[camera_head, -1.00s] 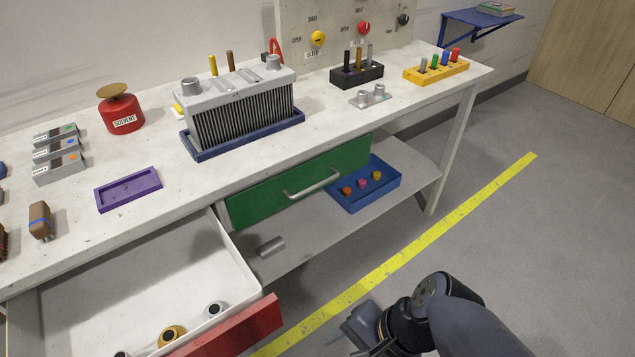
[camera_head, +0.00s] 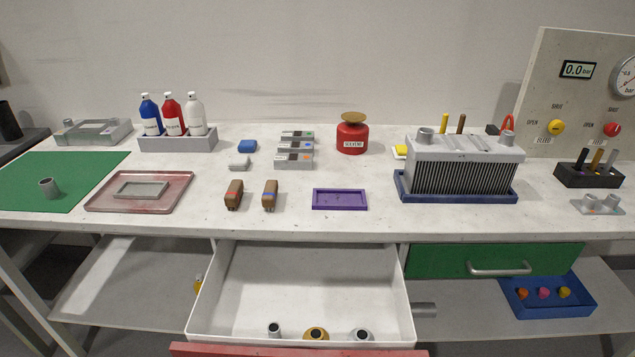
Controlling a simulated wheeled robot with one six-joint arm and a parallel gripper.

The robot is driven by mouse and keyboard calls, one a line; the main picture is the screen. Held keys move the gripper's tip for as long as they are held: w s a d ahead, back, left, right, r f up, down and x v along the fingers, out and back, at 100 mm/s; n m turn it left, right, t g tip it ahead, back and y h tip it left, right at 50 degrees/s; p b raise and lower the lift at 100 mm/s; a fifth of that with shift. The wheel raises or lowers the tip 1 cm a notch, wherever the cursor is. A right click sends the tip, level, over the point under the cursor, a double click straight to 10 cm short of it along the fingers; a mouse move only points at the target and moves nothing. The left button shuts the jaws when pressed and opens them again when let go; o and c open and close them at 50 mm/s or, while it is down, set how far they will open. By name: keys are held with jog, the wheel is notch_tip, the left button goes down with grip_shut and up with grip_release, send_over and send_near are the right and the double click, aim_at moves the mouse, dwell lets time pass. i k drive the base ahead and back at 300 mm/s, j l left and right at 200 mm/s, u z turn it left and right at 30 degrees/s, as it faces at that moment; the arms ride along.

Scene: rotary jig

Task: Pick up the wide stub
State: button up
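I cannot tell for sure which piece is the wide stub. A short grey hollow cylinder (camera_head: 47,187) stands upright on the green mat (camera_head: 75,170) at the far left. In the open drawer (camera_head: 300,285), near its front, are a narrow grey piece (camera_head: 274,329), a gold ring-like piece (camera_head: 316,333) and a wider grey piece (camera_head: 361,335), each with a dark centre. A grey cylinder (camera_head: 424,310) lies on the lower shelf right of the drawer. My gripper is out of view.
The red drawer front (camera_head: 300,350) juts toward me. A radiator-like block (camera_head: 465,165) stands in a blue tray (camera_head: 458,197). A purple tray (camera_head: 340,199), two brown blocks and a pink tray (camera_head: 140,204) lie on the bench. The green drawer (camera_head: 450,259) is shut.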

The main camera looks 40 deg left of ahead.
aim_at(50, 189)
jog(key=u, duration=2.8)
